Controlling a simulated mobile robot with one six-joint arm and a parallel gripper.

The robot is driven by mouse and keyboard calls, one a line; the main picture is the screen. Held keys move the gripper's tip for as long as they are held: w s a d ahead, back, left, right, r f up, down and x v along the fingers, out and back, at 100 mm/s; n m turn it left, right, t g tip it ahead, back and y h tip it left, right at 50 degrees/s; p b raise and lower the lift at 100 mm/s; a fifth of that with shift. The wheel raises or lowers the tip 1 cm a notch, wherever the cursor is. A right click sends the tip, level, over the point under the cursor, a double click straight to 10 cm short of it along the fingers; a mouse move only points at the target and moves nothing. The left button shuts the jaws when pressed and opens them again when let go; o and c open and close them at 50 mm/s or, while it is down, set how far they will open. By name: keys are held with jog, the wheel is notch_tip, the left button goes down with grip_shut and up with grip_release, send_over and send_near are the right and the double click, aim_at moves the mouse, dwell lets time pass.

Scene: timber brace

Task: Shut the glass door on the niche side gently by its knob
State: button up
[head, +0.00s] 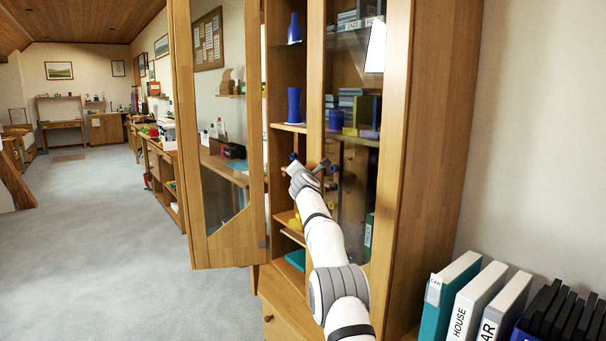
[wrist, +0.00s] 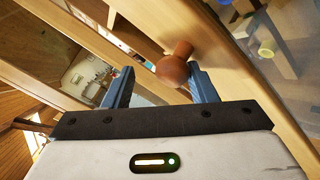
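The tall wooden cabinet (head: 440,130) has two glass doors. The left glass door (head: 240,240) stands swung wide open. The right glass door (head: 394,130) is at the cabinet front; I cannot tell if it is fully shut. In the head view my gripper (head: 308,166) is at the left stile of the right door, and the knob there is hidden or too small to tell. In the wrist view a round brown knob (wrist: 173,70) sits on a wooden stile. My open gripper (wrist: 158,82) has its fingers on either side of the knob, the right finger closer to it.
Blue vases (head: 294,105) and books stand on the cabinet shelves. Binders (head: 475,300) stand at the lower right by the wall. The grey carpet (head: 110,240) to the left is clear, and a long low bench runs behind the open door.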

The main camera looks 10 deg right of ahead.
jog(key=shift+s+d+f+h+b, duration=0.1)
jog(key=shift+s+d+h+b, duration=0.25)
jog(key=shift+d+b, duration=0.6)
jog(key=shift+s+a+f+b, duration=0.15)
jog(key=shift+s+a+b, duration=0.15)
jog(key=shift+b, duration=0.55)
jog(key=a+b+v, duration=0.1)
jog(key=b+v, duration=0.5)
jog(key=v, duration=0.1)
jog(key=shift+w+a+r+b, duration=0.2)
jog(key=shift+r+b, duration=0.1)
